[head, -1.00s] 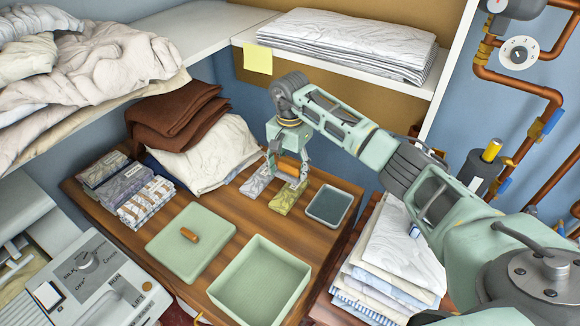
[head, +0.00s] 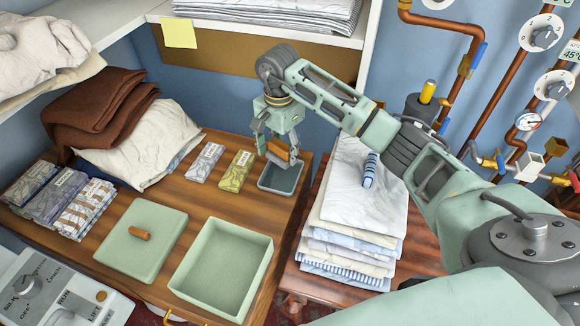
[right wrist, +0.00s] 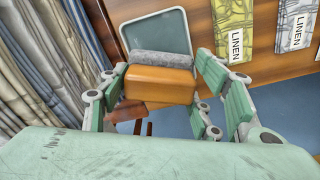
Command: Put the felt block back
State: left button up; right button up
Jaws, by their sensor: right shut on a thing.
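The felt block (head: 277,147) is an orange-brown wooden block with a grey felt layer, clearer in the right wrist view (right wrist: 158,83). My right gripper (head: 278,154) is shut on it, with a finger on either side, and points down. The block hangs over a small shallow grey-green tray (head: 279,183), whose near part shows below the gripper. In the right wrist view the tray (right wrist: 155,28) lies beyond the block, and the felt side faces it. The tray looks empty where it shows. I cannot tell the exact gap between block and tray. My left gripper is not in view.
Two linen packets, grey (head: 205,162) and yellow (head: 237,171), lie left of the tray. An open green box (head: 222,270) and a green lid (head: 143,241) with a wooden handle lie nearer. A stack of folded cloth (head: 345,235) stands close on the right.

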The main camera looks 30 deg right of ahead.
aim_at(281, 176)
notch_tip(281, 176, down, 3)
jog(key=shift+f, duration=0.15)
notch_tip(281, 176, down, 4)
jog(key=shift+r+p, duration=0.15)
jog(key=shift+p, duration=0.55)
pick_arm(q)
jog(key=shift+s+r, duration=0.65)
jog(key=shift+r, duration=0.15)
pick_arm(e)
jog(key=shift+w, duration=0.1)
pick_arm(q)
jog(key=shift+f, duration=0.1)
pick_arm(e)
jog(key=shift+f+b, duration=0.25)
jog(key=shift+b, duration=0.05)
jog(key=o, duration=1)
jog(key=shift+r, duration=0.1)
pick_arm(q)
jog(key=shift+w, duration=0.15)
pick_arm(e)
jog(key=shift+o, duration=0.2)
jog(key=shift+r, duration=0.1)
